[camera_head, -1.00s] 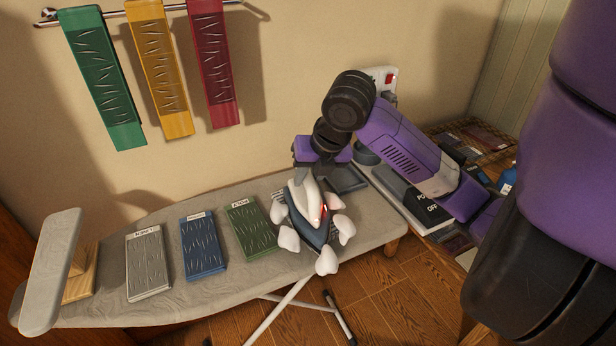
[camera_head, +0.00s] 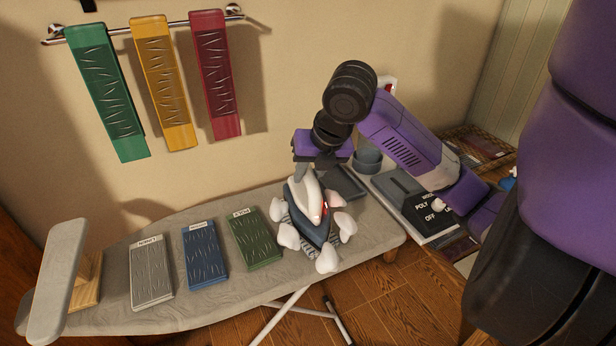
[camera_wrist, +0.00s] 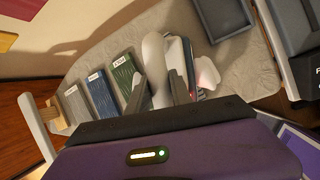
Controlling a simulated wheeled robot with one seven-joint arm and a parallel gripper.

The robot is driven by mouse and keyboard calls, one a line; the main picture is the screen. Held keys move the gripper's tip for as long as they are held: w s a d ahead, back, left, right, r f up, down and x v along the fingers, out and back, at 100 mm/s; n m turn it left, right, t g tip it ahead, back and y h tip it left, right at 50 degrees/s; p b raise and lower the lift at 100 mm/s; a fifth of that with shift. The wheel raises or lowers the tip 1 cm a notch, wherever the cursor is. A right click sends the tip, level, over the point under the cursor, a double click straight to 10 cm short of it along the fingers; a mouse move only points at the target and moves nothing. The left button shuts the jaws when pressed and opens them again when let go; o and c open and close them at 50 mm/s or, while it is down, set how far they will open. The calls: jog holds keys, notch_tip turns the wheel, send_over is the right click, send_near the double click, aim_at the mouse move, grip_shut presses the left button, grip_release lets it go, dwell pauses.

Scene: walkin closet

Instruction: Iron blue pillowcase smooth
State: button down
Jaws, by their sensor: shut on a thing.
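The blue pillowcase (camera_head: 205,251) lies flat and wrinkled on the ironing board (camera_head: 105,312), between a grey piece and a green piece; it also shows in the wrist view (camera_wrist: 101,94). My gripper (camera_head: 300,174) is shut on the handle of the white and dark iron (camera_head: 307,207), to the right of the green piece. A small red light shows on the iron, and white puffs (camera_head: 326,259) surround it. A striped rest (camera_head: 322,246) shows at its lower edge; I cannot tell if they touch. In the wrist view, my gripper fingers (camera_wrist: 158,88) straddle the pale handle.
The grey piece (camera_head: 151,271) and green piece (camera_head: 255,239) lie beside the blue one. A small sleeve board (camera_head: 55,275) stands at the left end. Green, yellow and red cloths hang behind.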

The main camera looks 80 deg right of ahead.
aim_at(303, 188)
jog(key=shift+r+p, duration=0.3)
jog(key=shift+r, duration=0.55)
jog(key=shift+f, duration=0.2)
jog(key=b+x, duration=0.2)
jog(key=b, duration=0.1)
jog(key=shift+d+f, duration=0.15)
jog(key=shift+f, duration=0.1)
jog(key=shift+b+x, duration=1.2)
jog(key=shift+x, duration=0.1)
jog(key=shift+f+b, duration=0.5)
dwell(1.4)
jog(key=shift+r, duration=0.15)
